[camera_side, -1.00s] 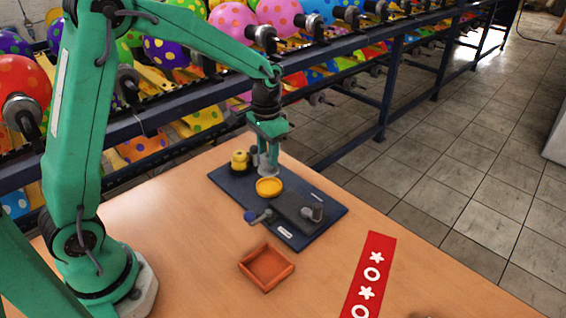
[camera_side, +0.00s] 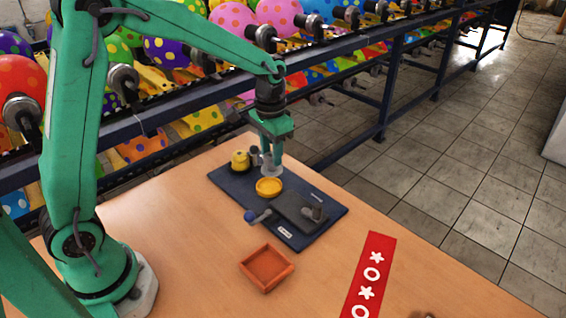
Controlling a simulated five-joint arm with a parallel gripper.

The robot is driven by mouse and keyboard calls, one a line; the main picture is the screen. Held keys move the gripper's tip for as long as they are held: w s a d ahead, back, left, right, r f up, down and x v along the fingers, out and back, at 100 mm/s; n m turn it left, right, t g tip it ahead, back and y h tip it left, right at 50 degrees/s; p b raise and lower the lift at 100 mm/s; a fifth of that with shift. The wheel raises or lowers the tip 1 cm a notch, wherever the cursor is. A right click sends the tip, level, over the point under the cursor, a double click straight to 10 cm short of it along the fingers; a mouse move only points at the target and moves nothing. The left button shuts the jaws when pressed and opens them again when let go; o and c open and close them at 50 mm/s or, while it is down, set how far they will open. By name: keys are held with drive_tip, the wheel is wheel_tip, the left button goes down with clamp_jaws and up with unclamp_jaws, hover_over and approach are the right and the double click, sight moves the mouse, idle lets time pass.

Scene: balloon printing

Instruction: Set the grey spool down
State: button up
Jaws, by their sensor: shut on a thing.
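My gripper (camera_side: 270,158) points down over the back right part of the dark blue board (camera_side: 225,183). It is shut on the light grey spool (camera_side: 271,171), which is upright, just behind the yellow round dish (camera_side: 269,187). The fingers hide part of the spool. I cannot tell whether its bottom touches the board. A yellow spool-like piece (camera_side: 240,160) stands at the board's back left corner, with a small dark grey cylinder (camera_side: 254,154) between it and my gripper.
The board also carries a dark raised block (camera_side: 295,212), a grey knob (camera_side: 317,213) and a blue-ended lever (camera_side: 251,217). An orange-brown tray (camera_side: 267,268) and a red printed strip (camera_side: 369,275) lie in front. Balloon racks (camera_side: 340,95) run behind the wooden table (camera_side: 190,240).

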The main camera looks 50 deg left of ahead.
drive_tip(key=s+d+r, duration=0.1)
drive_tip(key=s+d, duration=0.9)
drive_tip(key=s, duration=0.3)
drive_tip(key=s+d+r+n, duration=0.1)
drive_tip(key=s+d, duration=1)
drive_tip(key=s, duration=0.2)
drive_tip(key=shift+n, duration=0.3)
drive_tip(key=shift+w+a, duration=0.1)
hover_over(267, 268)
wheel_tip(267, 268, down, 7)
drive_tip(key=shift+f, duration=2)
drive_tip(key=shift+f, duration=0.15)
